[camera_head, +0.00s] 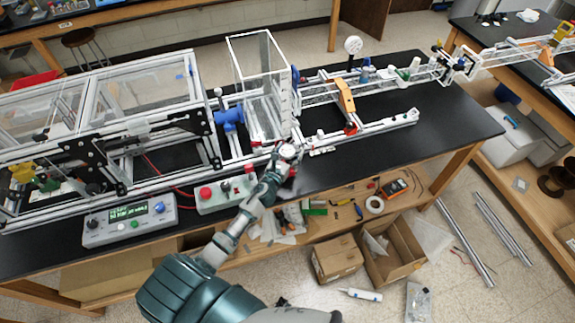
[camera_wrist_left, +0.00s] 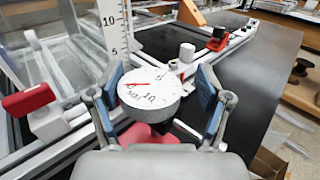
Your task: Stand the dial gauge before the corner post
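The dial gauge (camera_wrist_left: 150,92) has a round white face with a red needle, above a dark and red lower part. In the head view its pale face (camera_head: 287,151) shows at the bench's front edge. My left gripper (camera_head: 284,156) is there too; in the left wrist view its blue-padded fingers (camera_wrist_left: 162,88) stand apart on either side of the gauge. A gap shows between the face and the right pad. A white upright with a printed scale (camera_wrist_left: 115,28), at the corner of the clear box, rises behind the gauge. My right gripper is not in view.
A red-topped block (camera_wrist_left: 30,100) stands left of the gauge. The clear-walled box (camera_head: 258,60) stands behind, and a control box (camera_head: 130,222) lies front left. Another round white dial (camera_head: 353,45) stands farther back. Bare black bench top (camera_head: 440,140) lies to the right.

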